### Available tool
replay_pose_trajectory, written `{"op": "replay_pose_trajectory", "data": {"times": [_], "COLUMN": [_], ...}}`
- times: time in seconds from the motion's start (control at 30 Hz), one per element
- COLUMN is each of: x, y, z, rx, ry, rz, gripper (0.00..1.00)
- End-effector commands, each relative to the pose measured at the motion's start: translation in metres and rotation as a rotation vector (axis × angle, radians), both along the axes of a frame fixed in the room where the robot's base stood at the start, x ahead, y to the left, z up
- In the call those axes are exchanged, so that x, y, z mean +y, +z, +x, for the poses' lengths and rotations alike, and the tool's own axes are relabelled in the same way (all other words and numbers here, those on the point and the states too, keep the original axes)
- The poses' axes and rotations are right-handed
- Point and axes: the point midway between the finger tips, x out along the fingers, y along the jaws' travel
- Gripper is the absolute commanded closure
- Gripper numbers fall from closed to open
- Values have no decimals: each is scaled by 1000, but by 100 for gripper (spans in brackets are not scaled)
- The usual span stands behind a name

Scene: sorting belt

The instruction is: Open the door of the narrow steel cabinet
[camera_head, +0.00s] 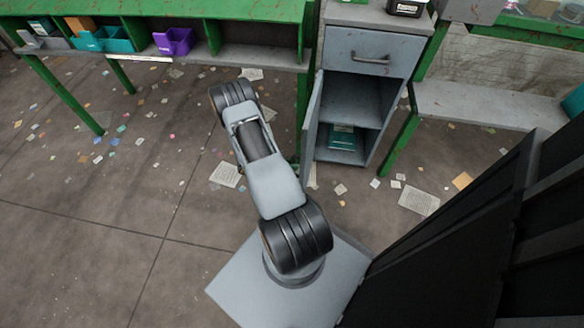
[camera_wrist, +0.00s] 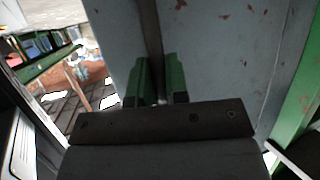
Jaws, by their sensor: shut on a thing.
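The narrow steel cabinet (camera_head: 370,80) stands at the upper middle of the head view, grey and worn, with a drawer above an open compartment. Its door (camera_head: 312,118) is swung outward on the left side and shows nearly edge-on. A teal item lies inside on the cabinet floor. In the wrist view my gripper (camera_wrist: 158,85) has its two green fingers close together against the grey, rust-flecked door (camera_wrist: 230,50). It is shut on the door's handle, which is mostly hidden between the fingers. The head view does not show the gripper; my arm covers that area.
A green-framed bench (camera_head: 250,57) with teal and purple bins (camera_head: 176,42) is on the left. A grey shelf on green legs (camera_head: 490,105) is right of the cabinet. Papers litter the floor, which is otherwise open at the left.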

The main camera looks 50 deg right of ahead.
Motion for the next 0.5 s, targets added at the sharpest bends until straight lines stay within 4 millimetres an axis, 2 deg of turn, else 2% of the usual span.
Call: {"op": "replay_pose_trajectory", "data": {"times": [0.47,0.5], "x": [-5,-5], "y": [1,1], "z": [5,5], "rx": [-4,-5], "ry": [0,0], "rz": [-2,-3], "gripper": [100,84]}}
